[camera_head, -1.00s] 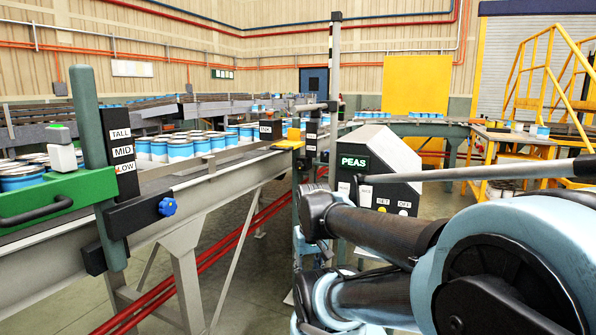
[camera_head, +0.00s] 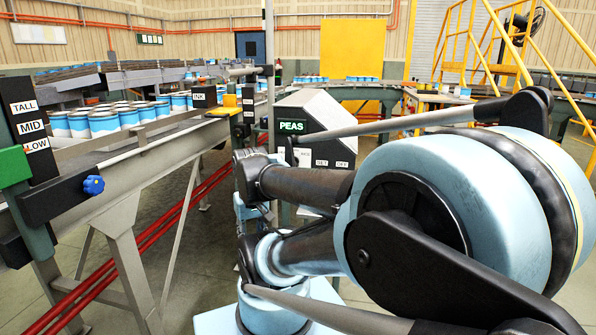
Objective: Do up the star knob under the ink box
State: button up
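A small dark box with a white INK label (camera_head: 203,97) stands beside the conveyor, left of a post with white labels (camera_head: 247,102). The area under the ink box is small and partly behind the conveyor rail, and I cannot make out a star knob there. A blue star knob (camera_head: 93,185) shows at the left, on a black block (camera_head: 62,199) below the TALL, MID and LOW labels (camera_head: 34,127). My arm fills the right and lower middle of the view. My gripper does not show.
The conveyor rail (camera_head: 150,160) runs from the left towards the back, with several blue-and-white cans (camera_head: 105,122) on it. A grey PEAS cabinet (camera_head: 310,112) stands behind my arm. Red pipes (camera_head: 150,240) run low beneath the conveyor. Bare floor shows below the rail.

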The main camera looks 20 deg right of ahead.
aim_at(237, 133)
jog(key=k, duration=1.3)
jog(key=z, duration=0.45)
jog(key=i, duration=1.6)
jog(key=u, duration=0.45)
